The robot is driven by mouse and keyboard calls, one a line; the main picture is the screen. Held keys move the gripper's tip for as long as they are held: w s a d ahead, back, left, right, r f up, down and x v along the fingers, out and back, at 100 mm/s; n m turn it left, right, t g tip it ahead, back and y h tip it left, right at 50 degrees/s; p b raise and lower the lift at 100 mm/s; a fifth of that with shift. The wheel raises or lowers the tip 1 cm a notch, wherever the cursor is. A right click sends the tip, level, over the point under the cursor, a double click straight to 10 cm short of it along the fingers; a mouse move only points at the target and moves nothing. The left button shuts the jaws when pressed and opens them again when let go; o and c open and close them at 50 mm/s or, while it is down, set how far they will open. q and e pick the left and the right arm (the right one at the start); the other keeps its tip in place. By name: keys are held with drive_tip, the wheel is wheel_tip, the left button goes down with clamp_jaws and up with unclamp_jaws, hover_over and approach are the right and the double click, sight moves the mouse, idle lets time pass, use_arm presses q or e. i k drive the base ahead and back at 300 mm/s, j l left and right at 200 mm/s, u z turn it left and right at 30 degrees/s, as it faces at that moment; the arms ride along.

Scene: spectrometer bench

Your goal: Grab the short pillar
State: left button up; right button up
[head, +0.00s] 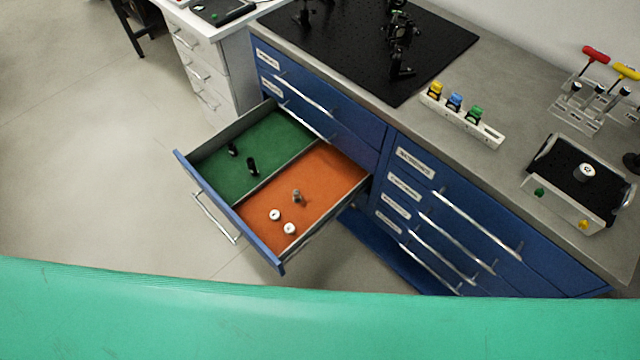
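An open blue drawer (188,168) is split into a green and an orange compartment. In the green compartment two black posts stand apart, one at the left (232,149) and one nearer the middle (253,167). No label shows which of these is the short pillar. Neither of my grippers is in view.
The bench top (425,125) carries a black breadboard (365,40), a white holder (480,131) with yellow, blue and green pieces, a black tray (570,165) and a tool stand at the right. Closed blue drawers lie below. A teal surface (320,320) hides the bottom of the view.

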sight(297, 198)
drive_tip(key=u, duration=0.35)
drive_tip(key=k+l, duration=0.2)
drive_tip(key=l, duration=0.2)
drive_tip(key=k+l+u, duration=0.1)
drive_tip(key=l, duration=0.35)
drive_tip(key=k+l, duration=0.25)
drive_tip(key=l+u, duration=0.05)
drive_tip(key=l, duration=0.1)
